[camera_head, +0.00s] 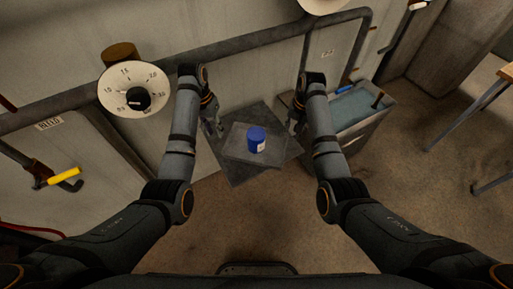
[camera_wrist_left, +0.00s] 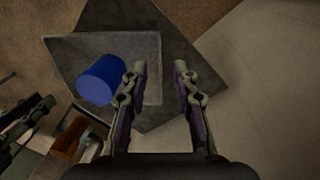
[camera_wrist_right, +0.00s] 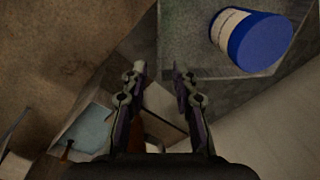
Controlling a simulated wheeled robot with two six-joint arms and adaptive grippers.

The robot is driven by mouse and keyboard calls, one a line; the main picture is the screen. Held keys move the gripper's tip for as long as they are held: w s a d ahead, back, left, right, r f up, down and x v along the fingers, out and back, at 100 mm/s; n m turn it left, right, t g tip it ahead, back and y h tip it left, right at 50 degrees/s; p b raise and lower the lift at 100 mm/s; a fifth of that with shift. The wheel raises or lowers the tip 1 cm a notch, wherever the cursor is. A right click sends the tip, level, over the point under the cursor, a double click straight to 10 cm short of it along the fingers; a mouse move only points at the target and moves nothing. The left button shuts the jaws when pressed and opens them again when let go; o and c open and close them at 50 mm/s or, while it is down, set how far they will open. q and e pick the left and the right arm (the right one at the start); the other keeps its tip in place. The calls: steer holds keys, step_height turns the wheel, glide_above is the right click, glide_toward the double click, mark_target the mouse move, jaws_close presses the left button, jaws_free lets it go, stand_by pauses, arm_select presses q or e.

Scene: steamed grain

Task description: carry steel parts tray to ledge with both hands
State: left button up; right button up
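The grey steel tray (camera_head: 236,152) is in the middle of the head view, with a blue can (camera_head: 257,134) upright on it. It overlaps a dark square ledge (camera_head: 235,175) by the wall; I cannot tell whether it touches it. My left gripper (camera_head: 217,129) is at the tray's left side and my right gripper (camera_head: 294,127) at its right side. In the left wrist view the open fingers (camera_wrist_left: 160,68) straddle the tray's edge (camera_wrist_left: 152,45). Contact with the tray is unclear.
A water-filled basin (camera_head: 352,108) stands close to my right gripper. A pipe (camera_head: 250,37) and a round dial (camera_head: 134,90) are on the wall. A yellow-handled valve (camera_head: 64,176) is at the left. The floor (camera_head: 420,170) at the right is clear up to a table leg.

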steer(key=shift+d+r, duration=0.15)
steer(key=shift+r, duration=0.8)
steer(key=shift+d+r, duration=0.1)
steer(key=shift+r, duration=0.8)
